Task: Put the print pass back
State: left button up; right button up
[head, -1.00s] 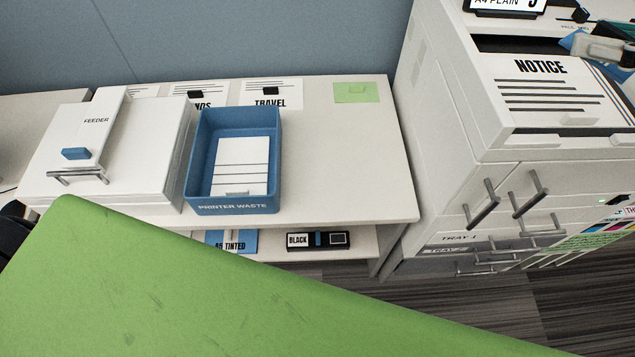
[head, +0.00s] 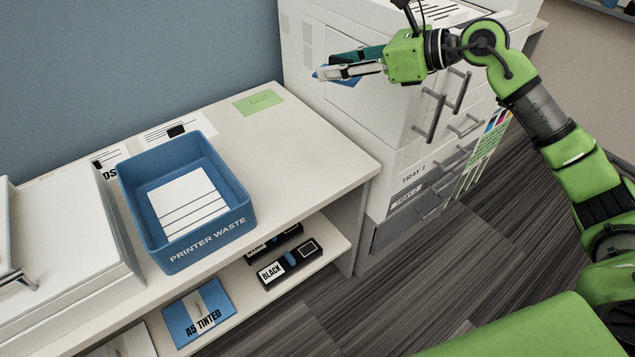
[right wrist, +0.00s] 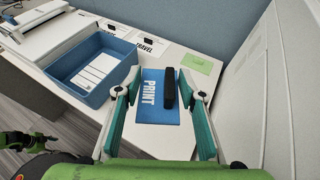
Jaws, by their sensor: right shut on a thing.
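The print pass is a blue card marked PRINT with a black raised grip; it shows in the right wrist view (right wrist: 158,100) between my fingers. In the head view only a bit of its blue (head: 350,79) shows by the fingers. My right gripper (head: 325,72) is shut on the pass and holds it in the air in front of the printer's left side, right of the green card.
A green card (head: 259,102) lies on the white table (head: 315,150). The blue PRINTER WASTE bin (head: 212,236) holds paper. The TRAVEL sheet (right wrist: 146,46) lies behind it. The printer (head: 345,120) stands at the right. The table's right part is clear.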

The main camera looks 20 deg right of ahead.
jog(key=w+a+f+b, duration=0.1)
jog(key=w+f+b, duration=0.25)
jog(key=f, duration=0.55)
jog(key=w+a+f+b, duration=0.15)
jog(key=f+b, duration=0.25)
jog(key=f, duration=0.5)
send_over(319, 164)
jog(key=shift+m, duration=0.3)
notch_tip(319, 164, down, 6)
jog(key=shift+r, duration=0.15)
jog(key=shift+t, duration=0.3)
jog(key=shift+f+b, duration=0.45)
jog(key=shift+f, duration=1.9)
pick_arm(q)
jog(key=w+d, duration=0.1)
jog(key=w, duration=0.6)
jog(key=shift+f+t, duration=0.2)
jog(key=shift+t, duration=0.1)
pick_arm(e)
jog(key=shift+f, duration=0.1)
jog(key=o, duration=0.8)
jog(key=shift+c, duration=0.2)
pick_arm(q)
jog(key=shift+w+r, duration=0.2)
jog(key=shift+r, duration=0.15)
